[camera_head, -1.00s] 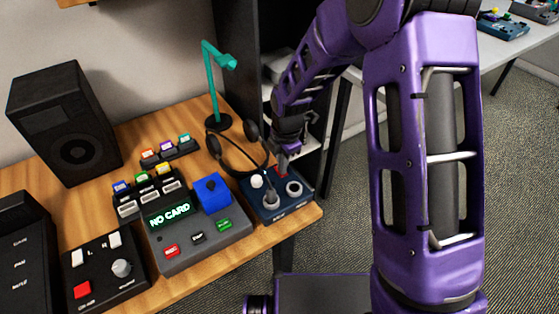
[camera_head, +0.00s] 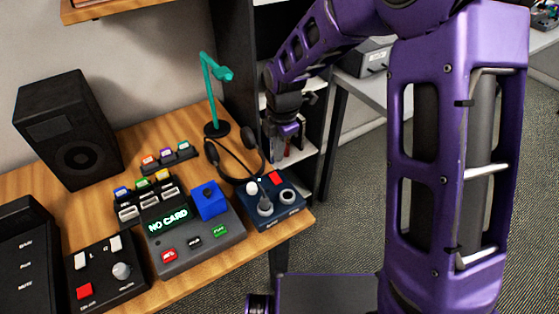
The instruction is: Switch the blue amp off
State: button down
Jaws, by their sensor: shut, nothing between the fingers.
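The blue amp (camera_head: 262,225) is a dark navy box at the right end of the wooden desk. On its top are a red switch (camera_head: 276,178), a white knob (camera_head: 252,187) and two grey knobs, one (camera_head: 265,206) at the front and one (camera_head: 288,195) at the right. A tiny cyan light shows near its back edge. I cannot tell from here which way the red switch is tipped. My gripper (camera_head: 279,158) is shut and empty, pointing down just behind the red switch and apart from it in the picture.
A grey card console (camera_head: 200,245) with a blue block (camera_head: 209,200) sits left of the amp. A dark shelf unit (camera_head: 235,60) rises behind.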

aim_at(274, 175)
jog(key=r, duration=0.4)
jog(key=shift+s+d, duration=0.15)
jog(key=shift+s, duration=0.05)
jog(key=shift+w+a+r+p, duration=0.2)
jog(key=shift+w+p, duration=0.5)
jog(key=shift+p, duration=0.35)
jog(key=shift+f, duration=0.1)
jog(key=f, duration=0.4)
jog(key=w+f+b, duration=0.1)
jog(key=f, duration=0.4)
jog(key=a+f, duration=0.1)
jog(key=f, duration=0.3)
jog(key=shift+w+f, duration=0.25)
jog(key=shift+f, duration=0.1)
